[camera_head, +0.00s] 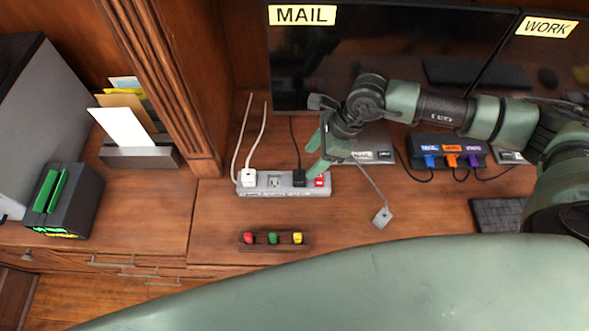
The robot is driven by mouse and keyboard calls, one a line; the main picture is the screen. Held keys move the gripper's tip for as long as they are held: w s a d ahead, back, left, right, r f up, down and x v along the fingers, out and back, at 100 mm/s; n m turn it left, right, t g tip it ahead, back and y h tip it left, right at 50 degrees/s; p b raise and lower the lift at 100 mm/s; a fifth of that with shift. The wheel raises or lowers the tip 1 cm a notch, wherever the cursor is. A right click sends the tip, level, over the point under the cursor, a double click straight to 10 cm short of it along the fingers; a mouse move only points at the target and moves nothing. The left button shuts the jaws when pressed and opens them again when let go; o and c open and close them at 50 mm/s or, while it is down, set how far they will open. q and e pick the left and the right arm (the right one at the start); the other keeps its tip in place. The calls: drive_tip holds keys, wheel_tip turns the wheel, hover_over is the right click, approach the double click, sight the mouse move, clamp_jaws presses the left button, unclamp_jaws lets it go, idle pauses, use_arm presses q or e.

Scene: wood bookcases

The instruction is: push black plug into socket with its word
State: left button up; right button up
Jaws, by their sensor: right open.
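A black plug (299,177) with a thin black cord is at the right part of a grey power strip (285,190) on the desk. I cannot tell how deep it sits in its socket. To its left are a bare socket (275,182) and a white plug (249,177). A red switch (320,182) is at the strip's right end. The words on the strip are too small to read. My right gripper (313,158) is open, with its green fingers just above and right of the black plug. It holds nothing that I can see. My left gripper is not in view.
A dark hub (447,146) with blue, orange and purple plugs stands at the right. A grey tag (382,217) hangs on a cord. A holder with red, green and yellow pieces (273,240) lies in front. Monitors labelled MAIL (302,15) and WORK (546,28) stand behind.

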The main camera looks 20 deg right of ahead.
sight(302, 174)
drive_tip(key=p+x, duration=0.1)
drive_tip(key=x, duration=0.1)
drive_tip(key=p+x, duration=0.1)
drive_tip(key=x, duration=0.1)
drive_tip(key=p+x, duration=0.1)
drive_tip(key=x, duration=0.1)
drive_tip(key=shift+s+a, duration=0.15)
drive_tip(key=shift+s, duration=0.1)
drive_tip(key=shift+s+a+f, duration=0.1)
drive_tip(key=shift+a+f, duration=0.1)
drive_tip(key=shift+f, duration=0.35)
clamp_jaws()
